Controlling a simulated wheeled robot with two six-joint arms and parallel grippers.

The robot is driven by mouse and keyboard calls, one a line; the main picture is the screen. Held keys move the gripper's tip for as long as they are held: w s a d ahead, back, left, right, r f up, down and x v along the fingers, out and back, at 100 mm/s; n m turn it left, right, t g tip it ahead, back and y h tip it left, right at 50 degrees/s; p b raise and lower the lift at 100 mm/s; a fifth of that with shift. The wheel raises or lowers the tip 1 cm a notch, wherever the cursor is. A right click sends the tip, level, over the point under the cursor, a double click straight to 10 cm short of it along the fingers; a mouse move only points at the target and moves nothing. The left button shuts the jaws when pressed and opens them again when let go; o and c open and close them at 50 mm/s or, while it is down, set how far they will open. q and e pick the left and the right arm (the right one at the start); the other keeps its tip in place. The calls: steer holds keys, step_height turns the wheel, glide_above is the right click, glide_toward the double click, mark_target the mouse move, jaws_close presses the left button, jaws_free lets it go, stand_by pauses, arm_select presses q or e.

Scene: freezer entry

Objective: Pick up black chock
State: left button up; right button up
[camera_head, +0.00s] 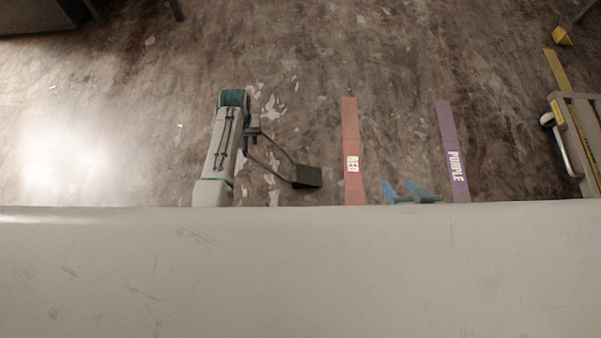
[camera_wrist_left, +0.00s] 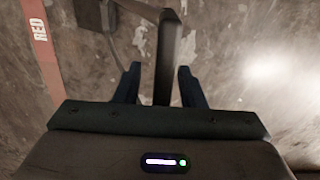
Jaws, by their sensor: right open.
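The black chock (camera_head: 308,177) is a dark block near the floor left of the red strip, with a long bent handle (camera_head: 275,160) rising to the left. My left gripper (camera_head: 250,140) is at the handle's far end, away from the block. In the left wrist view, a dark handle bar (camera_wrist_left: 166,60) runs between the two fingers of my left gripper (camera_wrist_left: 158,72). The fingers stand apart, with a visible gap on the bar's left side. My right gripper (camera_head: 408,190) is open and empty, between the red and purple strips; its lower part is hidden.
A red strip (camera_head: 350,130) and a purple strip (camera_head: 448,130) mark the worn floor. A yellow-marked metal frame (camera_head: 575,135) stands at the right edge. A broad pale surface (camera_head: 300,270) fills the lower head view.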

arm_select(q)
steer(key=shift+f, duration=0.15)
jaws_close()
stand_by(1.5)
